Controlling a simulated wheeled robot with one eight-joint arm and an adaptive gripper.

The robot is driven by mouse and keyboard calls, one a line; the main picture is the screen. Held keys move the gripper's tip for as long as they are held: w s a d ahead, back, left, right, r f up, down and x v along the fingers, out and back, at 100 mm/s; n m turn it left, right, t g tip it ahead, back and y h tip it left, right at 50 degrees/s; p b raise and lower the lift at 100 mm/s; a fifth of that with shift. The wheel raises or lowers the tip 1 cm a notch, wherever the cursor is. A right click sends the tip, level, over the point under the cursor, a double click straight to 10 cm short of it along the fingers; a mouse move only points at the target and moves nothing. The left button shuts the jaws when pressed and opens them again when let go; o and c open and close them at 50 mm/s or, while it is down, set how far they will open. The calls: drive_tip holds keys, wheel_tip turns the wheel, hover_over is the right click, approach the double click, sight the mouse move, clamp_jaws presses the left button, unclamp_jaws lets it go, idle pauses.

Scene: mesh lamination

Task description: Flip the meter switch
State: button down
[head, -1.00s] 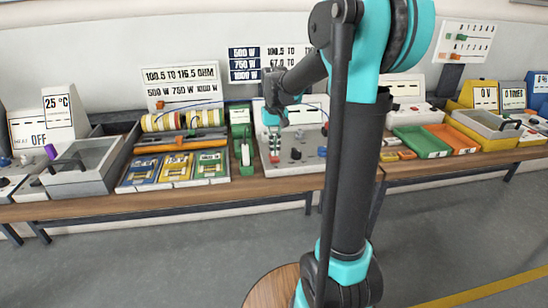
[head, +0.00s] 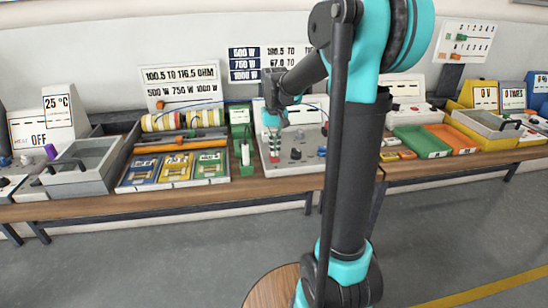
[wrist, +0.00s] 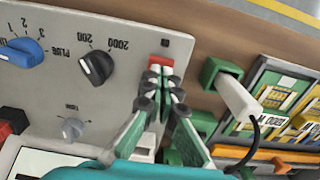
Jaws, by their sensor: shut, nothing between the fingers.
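The meter is a grey panel (wrist: 115,25) that fills the left of the wrist view; it also shows in the head view (head: 312,136). It carries a black knob (wrist: 97,67) marked 200 and 2000, a blue knob (wrist: 22,52) and a small grey knob or switch (wrist: 72,129). I cannot tell which of these is the meter switch. My gripper (wrist: 160,82) is shut and empty over the panel's edge, at a red-and-white part (wrist: 160,62). Whether it touches that part is unclear. In the head view my gripper (head: 274,128) is over the meter's left side.
A white-handled probe (wrist: 238,97) with a black cable stands in a green holder (wrist: 209,74) right beside the meter. Blue, yellow and green cards lie in a tray (head: 122,186) further left. A green tray (head: 422,143) and an orange tray (head: 455,139) are at the right.

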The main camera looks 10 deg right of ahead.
sight(275, 159)
drive_tip(key=shift+f, duration=1)
idle(0.4)
drive_tip(key=shift+r, duration=3.5)
drive_tip(key=s+d+f+t, duration=0.2)
drive_tip(key=s+f, duration=0.6)
drive_tip(key=s, duration=0.3)
drive_tip(key=s+d+f+t, duration=0.2)
drive_tip(key=s+f, duration=0.6)
drive_tip(key=s, duration=0.3)
drive_tip(key=shift+f, duration=0.35)
